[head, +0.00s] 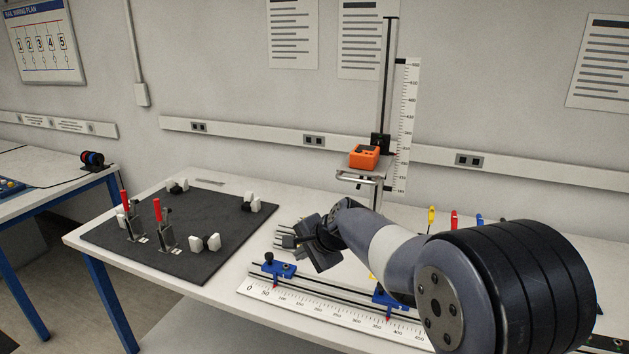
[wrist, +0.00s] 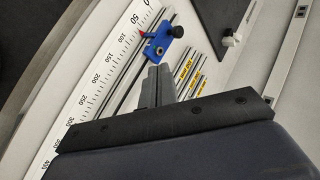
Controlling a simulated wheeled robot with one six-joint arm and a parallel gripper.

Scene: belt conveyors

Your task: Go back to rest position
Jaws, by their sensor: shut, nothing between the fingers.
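My gripper (head: 285,240) is above the white bench, between the dark board and the ruler rail in the head view. Its fingers point left, toward the board. In the wrist view my gripper (wrist: 158,72) shows its two fingers together, shut with nothing between them. The fingertips appear close to a blue slider (wrist: 162,40) on the rail; I cannot tell the exact gap. The same blue slider (head: 278,268) is at the left end of the rail in the head view. My arm hides part of the bench and rail behind it.
The dark board (head: 190,210) carries red-handled clamps (head: 160,227) and white blocks (head: 205,243). A ruler (head: 330,314) runs along the front. An orange box (head: 364,156) sits on a height stand (head: 388,90) at the back. Coloured-handled tools (head: 454,219) stand behind my arm.

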